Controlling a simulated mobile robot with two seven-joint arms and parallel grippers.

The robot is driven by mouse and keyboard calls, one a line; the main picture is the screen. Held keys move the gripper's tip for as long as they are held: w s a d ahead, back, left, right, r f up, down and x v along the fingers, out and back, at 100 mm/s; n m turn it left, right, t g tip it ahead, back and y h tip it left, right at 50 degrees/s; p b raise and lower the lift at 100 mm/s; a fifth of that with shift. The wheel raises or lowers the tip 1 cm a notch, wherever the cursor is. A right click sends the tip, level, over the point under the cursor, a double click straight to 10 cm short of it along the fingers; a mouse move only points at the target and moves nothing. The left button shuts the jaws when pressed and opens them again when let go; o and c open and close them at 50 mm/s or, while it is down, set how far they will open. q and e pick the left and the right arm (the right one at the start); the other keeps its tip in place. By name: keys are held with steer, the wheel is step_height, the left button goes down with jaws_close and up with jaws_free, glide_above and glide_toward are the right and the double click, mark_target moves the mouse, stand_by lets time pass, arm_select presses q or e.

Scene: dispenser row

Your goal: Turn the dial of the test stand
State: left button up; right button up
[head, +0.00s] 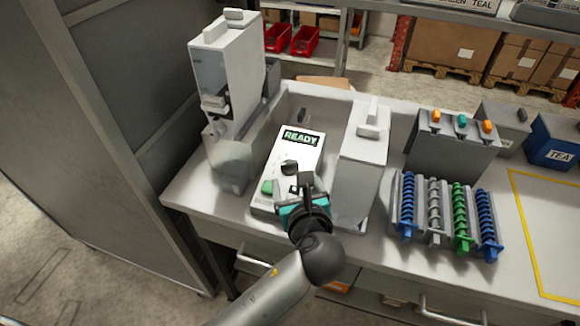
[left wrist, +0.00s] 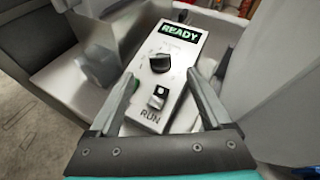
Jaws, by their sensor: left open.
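The test stand (head: 284,163) is a white panel with a lit READY display, lying between two dispensers on the bench. In the left wrist view the panel (left wrist: 187,48) shows a black round dial (left wrist: 160,63) above a RUN switch (left wrist: 157,97). The dial also shows in the head view (head: 289,168), with a green button (head: 267,187) at its lower left. My left gripper (head: 307,184) is over the lower part of the panel. It is open, its two fingers (left wrist: 160,100) apart on either side of the panel's lower part, with nothing between them. My right gripper is not in view.
A tall white dispenser (head: 228,75) stands left of the panel and a white dispenser (head: 361,160) close on its right. A grey unit with several coloured coils (head: 452,150) and a blue TEA box (head: 555,143) stand further right. A grey wall panel (head: 110,120) borders the bench's left.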

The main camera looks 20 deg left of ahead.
mark_target(289, 164)
arm_select(q)
steer(key=b+x, duration=0.1)
steer(key=x, duration=0.7)
steer(key=shift+w+a+f+b, duration=0.1)
steer(key=shift+w+f+b, duration=0.1)
steer(key=shift+w+b, duration=0.1)
jaws_close()
